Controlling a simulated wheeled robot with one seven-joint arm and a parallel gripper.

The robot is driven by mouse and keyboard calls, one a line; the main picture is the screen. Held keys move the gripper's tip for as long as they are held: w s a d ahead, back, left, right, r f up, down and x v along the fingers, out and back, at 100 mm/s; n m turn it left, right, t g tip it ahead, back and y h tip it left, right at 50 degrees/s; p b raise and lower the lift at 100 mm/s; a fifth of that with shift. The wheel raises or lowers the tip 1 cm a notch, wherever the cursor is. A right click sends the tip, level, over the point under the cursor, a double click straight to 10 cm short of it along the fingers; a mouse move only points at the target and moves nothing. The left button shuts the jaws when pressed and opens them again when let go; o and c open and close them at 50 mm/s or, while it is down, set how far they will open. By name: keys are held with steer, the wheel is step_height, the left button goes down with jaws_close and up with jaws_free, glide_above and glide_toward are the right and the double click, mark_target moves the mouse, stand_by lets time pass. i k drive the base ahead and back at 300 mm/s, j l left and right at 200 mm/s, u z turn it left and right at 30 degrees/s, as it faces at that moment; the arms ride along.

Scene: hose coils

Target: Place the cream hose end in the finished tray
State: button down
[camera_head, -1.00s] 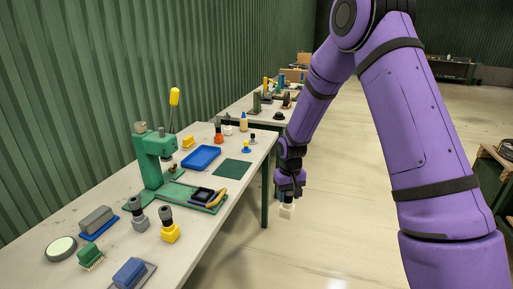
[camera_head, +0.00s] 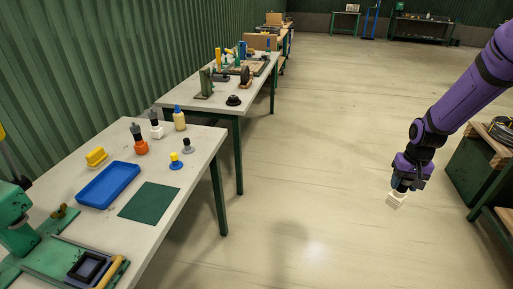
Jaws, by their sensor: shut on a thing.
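My gripper (camera_head: 400,187) is at the right of the view, over open floor and away from the benches. It is shut on a small cream piece, the cream hose end (camera_head: 395,201), which hangs below the fingers. A blue tray (camera_head: 108,185) lies on the near bench at the left and looks empty. No label shows on it, so I cannot tell whether it is the finished tray.
A wooden-topped bench (camera_head: 490,140) stands at right. The floor between is clear.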

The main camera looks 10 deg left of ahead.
mark_target(111, 184)
steer(key=i+l+u, duration=0.1)
steer(key=i+u, duration=0.25)
steer(key=i+l+u, duration=0.25)
steer(key=i+u, duration=0.15)
steer(key=i+l+u, duration=0.15)
steer(key=u, duration=0.25)
steer(key=i+l+u, duration=0.25)
steer(key=u, duration=0.2)
steer(key=i+l+u, duration=0.15)
steer(key=u, duration=0.25)
steer(key=l+u, duration=0.45)
steer(key=i, duration=0.05)
